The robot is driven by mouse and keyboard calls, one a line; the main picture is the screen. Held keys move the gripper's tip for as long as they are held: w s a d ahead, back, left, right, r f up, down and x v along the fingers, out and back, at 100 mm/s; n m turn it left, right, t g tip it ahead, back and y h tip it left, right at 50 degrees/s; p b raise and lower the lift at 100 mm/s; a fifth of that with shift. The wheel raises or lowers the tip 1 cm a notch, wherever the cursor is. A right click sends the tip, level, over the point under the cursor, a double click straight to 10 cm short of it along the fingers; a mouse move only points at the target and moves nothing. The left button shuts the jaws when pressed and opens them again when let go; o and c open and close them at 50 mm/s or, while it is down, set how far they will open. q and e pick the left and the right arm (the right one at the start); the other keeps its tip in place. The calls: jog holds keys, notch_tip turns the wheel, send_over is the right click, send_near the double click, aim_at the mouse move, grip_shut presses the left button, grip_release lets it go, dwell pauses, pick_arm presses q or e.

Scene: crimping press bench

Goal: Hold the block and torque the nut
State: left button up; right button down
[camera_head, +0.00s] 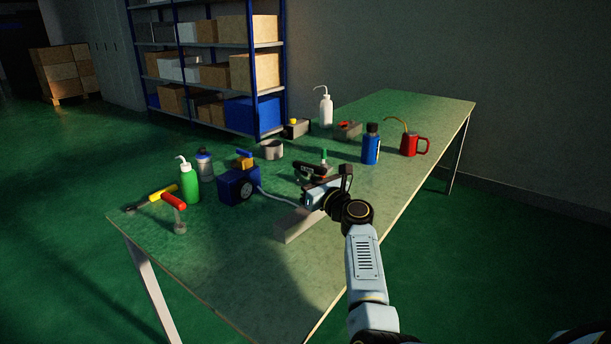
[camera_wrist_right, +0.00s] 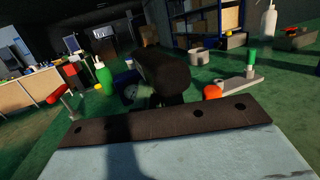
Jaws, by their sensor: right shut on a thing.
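My right gripper (camera_head: 328,180) is over the middle of the bench, shut on a dark tool (camera_head: 309,170) that is partly hidden by the gripper. In the right wrist view, a dark rounded part (camera_wrist_right: 160,70) stands close beyond the gripper's dark plate, with a small orange-red part (camera_wrist_right: 212,92) beside it. A pale grey block (camera_head: 294,226) lies on the bench just below and left of the right gripper, apparently partly covered by it. I cannot make out a nut. My left gripper is not in view.
A blue device (camera_head: 238,186) with a pale hose, a green bottle (camera_head: 189,183) and a red-and-yellow-handled tool group (camera_head: 172,200) stand left. A blue bottle (camera_head: 371,147) and red oil can (camera_head: 409,144) stand right. The bench's (camera_head: 235,255) front left is clear.

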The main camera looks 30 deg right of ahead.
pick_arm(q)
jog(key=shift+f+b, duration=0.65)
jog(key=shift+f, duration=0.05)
pick_arm(e)
jog(key=shift+f, duration=0.8)
jog(key=c, duration=1.4)
grip_release()
jog(key=shift+c, duration=0.2)
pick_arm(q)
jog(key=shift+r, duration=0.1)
